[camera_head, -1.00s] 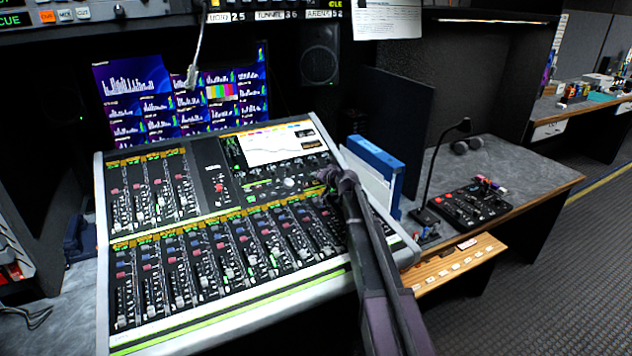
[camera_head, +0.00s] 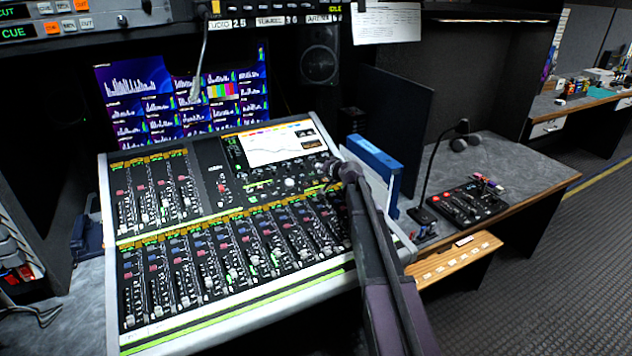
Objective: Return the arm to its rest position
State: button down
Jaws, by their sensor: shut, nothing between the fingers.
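My arm (camera_head: 385,270) rises from the bottom edge of the head view, right of centre. Its dark and purple links lie close side by side and look folded. Their upper end, a dark joint (camera_head: 348,172), shows in front of the right part of the mixing console. I cannot tell whether the arm touches the console.
The large mixing console (camera_head: 215,225) fills the middle left, with screens (camera_head: 135,85) behind it. A blue-edged binder (camera_head: 373,158) stands at its right. A small control panel (camera_head: 468,203) and a gooseneck microphone (camera_head: 434,165) stand on the right desk. Carpeted floor (camera_head: 570,270) is clear at right.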

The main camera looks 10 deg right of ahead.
jog(key=s+a+f+n+g+p, duration=0.1)
jog(key=s+g, duration=0.1)
jog(key=s, duration=0.4)
jog(key=s+a+f+n+g+p, duration=0.1)
jog(key=s+g, duration=0.1)
jog(key=s, duration=0.5)
jog(key=s+a+f+n+g+p, duration=0.1)
jog(key=s+a+f+g, duration=0.1)
jog(key=s, duration=0.4)
jog(key=shift+s+a, duration=0.1)
jog(key=shift+s, duration=0.05)
jog(key=s+g+h, duration=0.1)
jog(key=s, duration=0.3)
jog(key=s+f+g+p, duration=0.1)
jog(key=s, duration=0.3)
jog(key=s+d+n+g+h+p, duration=0.1)
jog(key=s, duration=0.4)
jog(key=shift+s+f+g+h, duration=0.1)
jog(key=shift+f+g+h, duration=0.15)
jog(key=shift+g+h, duration=0.05)
jog(key=s+d+g+h+p, duration=0.1)
jog(key=s+d+g+h, duration=0.1)
jog(key=s, duration=0.9)
jog(key=shift+s+d+g+h, duration=0.2)
jog(key=shift+d+g+h, duration=0.1)
jog(key=shift+d+g, duration=0.25)
jog(key=shift+a+r, duration=0.1)
